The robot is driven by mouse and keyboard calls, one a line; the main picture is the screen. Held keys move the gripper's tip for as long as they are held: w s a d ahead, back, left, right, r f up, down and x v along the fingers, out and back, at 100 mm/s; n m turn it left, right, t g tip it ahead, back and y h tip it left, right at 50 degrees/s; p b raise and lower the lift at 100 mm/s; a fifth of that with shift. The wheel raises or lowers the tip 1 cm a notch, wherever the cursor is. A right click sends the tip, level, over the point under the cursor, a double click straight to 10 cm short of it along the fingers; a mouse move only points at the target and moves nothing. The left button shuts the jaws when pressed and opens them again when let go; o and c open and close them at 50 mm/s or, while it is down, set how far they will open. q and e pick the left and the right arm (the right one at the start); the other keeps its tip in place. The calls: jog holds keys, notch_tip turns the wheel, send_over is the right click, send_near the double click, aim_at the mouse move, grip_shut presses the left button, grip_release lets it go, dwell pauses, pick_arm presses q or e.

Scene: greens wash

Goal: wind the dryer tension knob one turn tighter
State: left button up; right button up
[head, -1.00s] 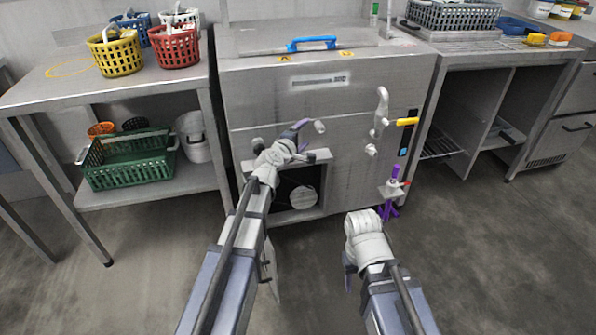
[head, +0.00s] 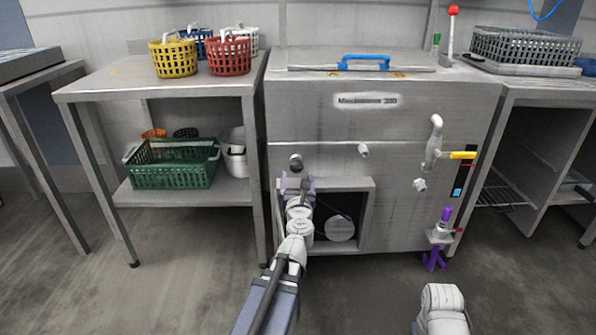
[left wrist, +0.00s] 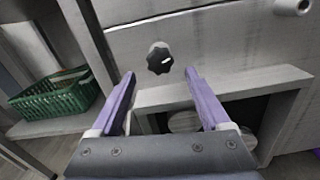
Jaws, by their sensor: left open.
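The dryer tension knob (left wrist: 160,58) is a dark lobed knob with a white mark on the front of the steel machine (left wrist: 225,45). It also shows in the head view as a dark round knob (head: 296,162), above the left corner of an open recess. My left gripper (head: 297,180) is just below the knob in the head view. In the left wrist view its purple fingers (left wrist: 160,75) are open and empty, with the knob ahead of them between their tips; the fingers appear apart from it. My right arm shows at the lower right of the head view; its gripper's fingers are not visible.
The recess frame (head: 368,215) holds a round pale part, close to my left gripper. A tap with a yellow handle (head: 462,155) and a purple-handled valve (head: 440,235) stick out at right. A shelf table with baskets and a green crate (head: 172,165) stands left.

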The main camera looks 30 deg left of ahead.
aim_at(296, 170)
pick_arm(q)
jog(key=x, duration=0.5)
jog(key=shift+w+a, duration=0.2)
jog(key=shift+w, duration=0.15)
grip_shut()
